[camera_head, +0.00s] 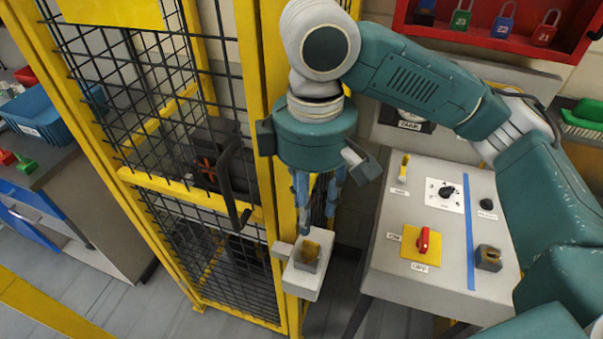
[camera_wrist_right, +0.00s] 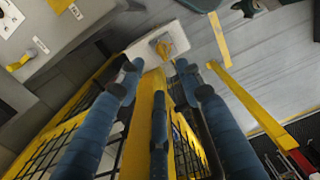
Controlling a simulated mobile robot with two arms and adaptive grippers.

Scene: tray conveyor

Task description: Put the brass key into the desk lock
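The brass key (camera_head: 311,249) sits upright in a grey lock block on a white box (camera_head: 303,284) at the gate post. The key also shows in the right wrist view (camera_wrist_right: 164,46), just beyond the fingertips. My right gripper (camera_head: 318,214) points down above the key, with its blue fingers apart and nothing between them; its fingers also fill the lower wrist view (camera_wrist_right: 158,82). The desk lock appears to be the small dark-grey block with a brownish top (camera_head: 488,259) at the desk's right side. My left gripper is not in view.
The grey sloped desk (camera_head: 455,290) carries a red switch on a yellow plate (camera_head: 422,243), a black knob (camera_head: 446,192) and a yellow-topped part (camera_head: 404,166). A yellow-framed mesh gate (camera_head: 265,120) with a black handle (camera_head: 226,170) stands beside the gripper. A red padlock cabinet (camera_head: 480,40) hangs behind.

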